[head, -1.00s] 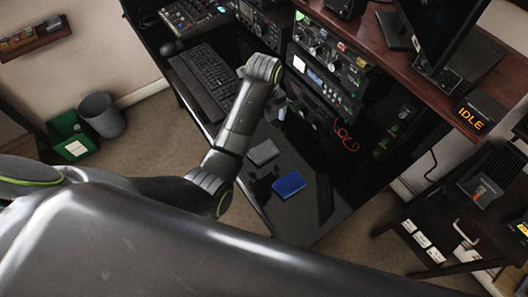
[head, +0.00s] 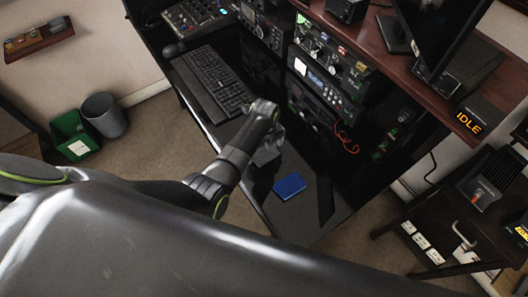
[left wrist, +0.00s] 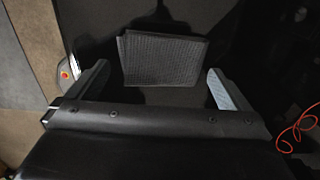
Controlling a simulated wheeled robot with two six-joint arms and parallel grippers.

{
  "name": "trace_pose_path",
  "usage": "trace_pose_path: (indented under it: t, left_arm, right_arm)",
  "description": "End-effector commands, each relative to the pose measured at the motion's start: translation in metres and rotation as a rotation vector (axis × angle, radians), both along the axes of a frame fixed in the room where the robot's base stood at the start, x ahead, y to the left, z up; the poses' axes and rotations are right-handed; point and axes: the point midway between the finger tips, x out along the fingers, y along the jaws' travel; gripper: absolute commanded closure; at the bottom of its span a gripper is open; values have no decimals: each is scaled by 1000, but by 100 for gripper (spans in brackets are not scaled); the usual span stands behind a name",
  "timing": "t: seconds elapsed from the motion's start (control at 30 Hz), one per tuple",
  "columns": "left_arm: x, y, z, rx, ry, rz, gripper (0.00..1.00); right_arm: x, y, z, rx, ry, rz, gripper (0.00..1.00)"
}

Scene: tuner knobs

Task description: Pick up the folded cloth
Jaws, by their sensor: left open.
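The folded cloth (left wrist: 163,58) is dark grey with a ribbed weave and lies flat on the dark desk surface in the left wrist view. My left gripper (left wrist: 157,74) is open, with one finger on each side of the cloth's near edge. Nothing is between the fingers that I can see as gripped. In the head view my left gripper (head: 268,147) is over the desk and mostly hides the cloth. I cannot tell the exact height of the fingers above the desk. My right gripper is not in view.
A blue folded item (head: 289,186) lies on the desk to the right of the gripper. A black keyboard (head: 213,85) lies behind. Radio units (head: 330,62) and an orange cable (head: 346,138) stand to the right.

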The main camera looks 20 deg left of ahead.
Motion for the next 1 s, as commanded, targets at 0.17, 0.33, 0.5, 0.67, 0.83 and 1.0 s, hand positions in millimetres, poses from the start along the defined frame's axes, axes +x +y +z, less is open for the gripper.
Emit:
trace_pose_path:
  t: [0.17,0.33,0.5,0.67,0.83,1.0]
  left_arm:
    - [0,0,-16,0,0,0,0]
    - [0,0,-19,-1,-1,0,0]
    - [0,0,-19,-1,-1,0,4]
    - [0,0,-19,-1,-1,0,25]
    - [0,0,-19,-1,-1,0,31]
    - [0,0,-18,-1,-1,0,31]
  right_arm:
    - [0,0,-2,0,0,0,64]
    - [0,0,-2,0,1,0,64]
    - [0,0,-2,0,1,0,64]
    - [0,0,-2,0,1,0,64]
    - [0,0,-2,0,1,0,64]
    - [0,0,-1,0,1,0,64]
